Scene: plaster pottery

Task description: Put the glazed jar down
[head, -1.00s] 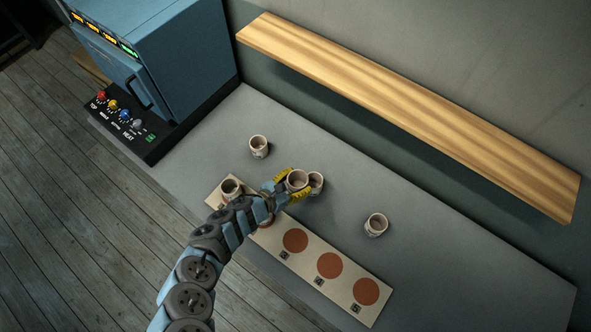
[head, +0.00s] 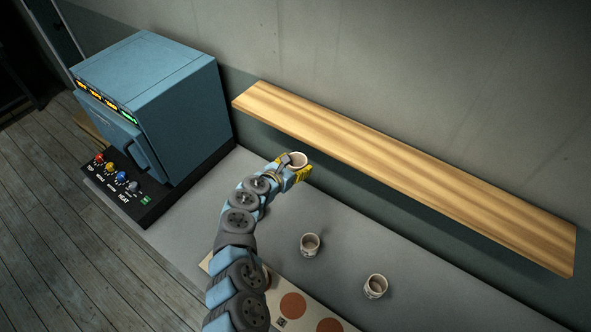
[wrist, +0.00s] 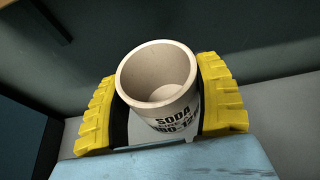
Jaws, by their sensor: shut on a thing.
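A pale cylindrical jar (head: 298,159) is in my gripper (head: 297,168), raised above the grey counter and near the left part of the wooden shelf. In the wrist view the jar (wrist: 165,108) stands roughly upright, its mouth open and its inside empty. Dark lettering with the word SODA is on its side. The yellow fingers of my gripper (wrist: 162,100) are shut on it from both sides. A pale board (head: 258,297) with brown discs lies on the counter, partly hidden by my arm.
Two similar jars, one (head: 310,245) and another (head: 375,287), stand on the counter (head: 440,290). A blue kiln (head: 150,100) with knobs stands at the left. The wooden shelf (head: 400,175) runs along the wall and looks empty.

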